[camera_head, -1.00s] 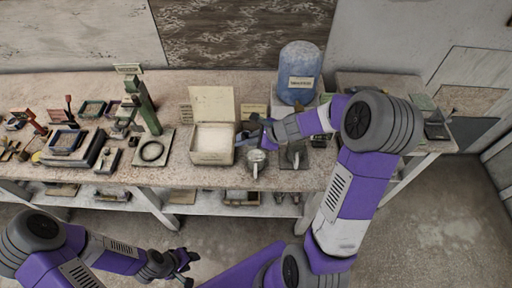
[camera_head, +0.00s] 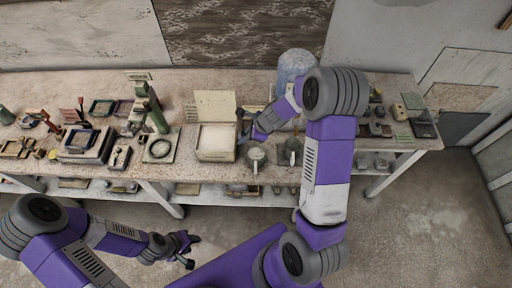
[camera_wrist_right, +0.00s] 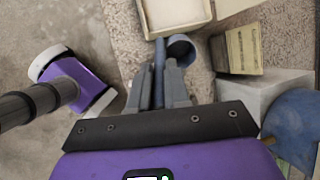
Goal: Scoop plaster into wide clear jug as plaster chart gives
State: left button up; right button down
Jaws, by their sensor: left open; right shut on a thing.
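A square box of white plaster (camera_head: 216,142) stands on the bench, its pale lid (camera_head: 215,104) raised behind; its edge shows in the wrist view (camera_wrist_right: 177,24). My right gripper (camera_head: 248,133) is just right of the box. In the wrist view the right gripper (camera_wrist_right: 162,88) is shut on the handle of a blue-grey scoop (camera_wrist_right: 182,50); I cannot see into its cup. Two jugs with handles stand right of the box, one nearer (camera_head: 256,157) and one farther right (camera_head: 292,151); I cannot tell which is wide. A printed card (camera_wrist_right: 243,49) may be the chart; its text is unreadable. My left gripper (camera_head: 187,249) is open, empty, before the bench.
A large blue bottle (camera_head: 293,63) stands behind the jugs, partly hidden by my right arm. A ring on a board (camera_head: 159,147), a green stand (camera_head: 155,108) and trays (camera_head: 84,142) fill the left side. Small items (camera_head: 377,128) lie at the right.

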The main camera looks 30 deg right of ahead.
jog(key=shift+a+f, duration=0.1)
jog(key=shift+w+a+g+b, duration=0.2)
jog(key=shift+w+g+b, duration=0.1)
jog(key=shift+b, duration=0.25)
jog(key=shift+w+a+r+h+b, duration=0.1)
jog(key=shift+w+r+h+b, duration=0.1)
jog(key=shift+r+h+b, duration=0.15)
jog(key=shift+w+r+g, duration=0.1)
jog(key=shift+r+g, duration=0.15)
jog(key=shift+g, duration=0.05)
jog(key=shift+w+a+r+g+h+p, duration=0.25)
jog(key=shift+w+r+g+h+p, duration=0.2)
jog(key=shift+w+r+g+p, duration=0.25)
jog(key=shift+w+a+r+g, duration=0.1)
jog(key=shift+w+a+g, duration=0.05)
jog(key=shift+g, duration=0.15)
jog(key=shift+w+a+r+g+h, duration=0.2)
jog(key=shift+w+r+g+h, duration=0.3)
jog(key=shift+g, duration=0.2)
